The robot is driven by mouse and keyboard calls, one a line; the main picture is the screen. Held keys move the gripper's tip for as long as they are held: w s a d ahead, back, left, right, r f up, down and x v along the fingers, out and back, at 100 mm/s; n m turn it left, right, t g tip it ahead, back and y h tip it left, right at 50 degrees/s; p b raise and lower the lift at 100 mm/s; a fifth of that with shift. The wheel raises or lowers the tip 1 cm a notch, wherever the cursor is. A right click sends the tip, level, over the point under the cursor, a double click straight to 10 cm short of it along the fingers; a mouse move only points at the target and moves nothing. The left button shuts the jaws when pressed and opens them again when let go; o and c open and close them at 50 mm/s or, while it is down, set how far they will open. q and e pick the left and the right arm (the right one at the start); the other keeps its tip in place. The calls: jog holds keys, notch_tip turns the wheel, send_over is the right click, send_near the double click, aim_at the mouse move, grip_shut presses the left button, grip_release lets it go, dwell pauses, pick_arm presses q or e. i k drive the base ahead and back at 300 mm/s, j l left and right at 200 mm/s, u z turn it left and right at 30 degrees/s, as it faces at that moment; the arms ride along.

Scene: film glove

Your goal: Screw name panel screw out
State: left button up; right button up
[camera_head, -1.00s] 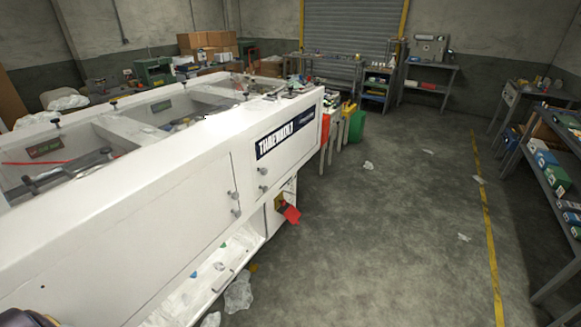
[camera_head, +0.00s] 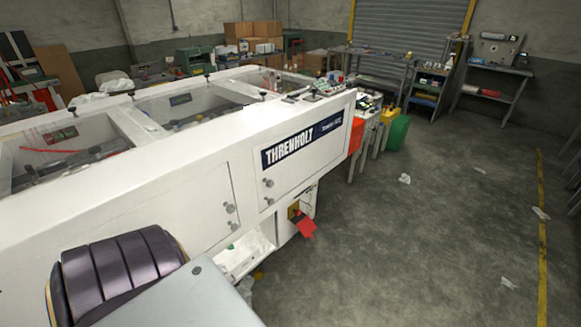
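A dark blue name panel (camera_head: 302,145) with white lettering reading "THRENHOLT" is fixed on the white side of a long machine (camera_head: 190,200). Its screws are too small to make out. Part of my own body, a dark ribbed piece and a grey plate, fills the lower left and hides the lower side of the machine. No gripper fingers show in the view, so I cannot see either gripper relative to the panel.
Round knobs (camera_head: 230,208) stick out of the machine's side below the panel. A red part (camera_head: 306,228) hangs at its lower end. A green bin (camera_head: 398,133) stands beyond the machine. The concrete floor (camera_head: 420,240) to the right is open, with scattered scraps.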

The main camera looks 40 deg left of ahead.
aim_at(270, 183)
jog(key=i+l+u, duration=0.1)
jog(key=i, duration=0.7)
jog(key=i+l+u, duration=0.1)
jog(key=i+u, duration=0.3)
jog(key=i+l+u, duration=0.15)
jog(key=u, duration=0.2)
jog(key=i+l+u, duration=0.2)
jog(key=u, duration=0.25)
jog(key=i+l+u, duration=0.2)
jog(key=u, duration=0.25)
jog(key=i+l+u, duration=0.15)
jog(key=l+u, duration=0.25)
jog(key=i+l+u, duration=0.1)
jog(key=l+u, duration=0.2)
jog(key=u, duration=0.15)
jog(key=l+u, duration=0.55)
jog(key=l, duration=0.1)
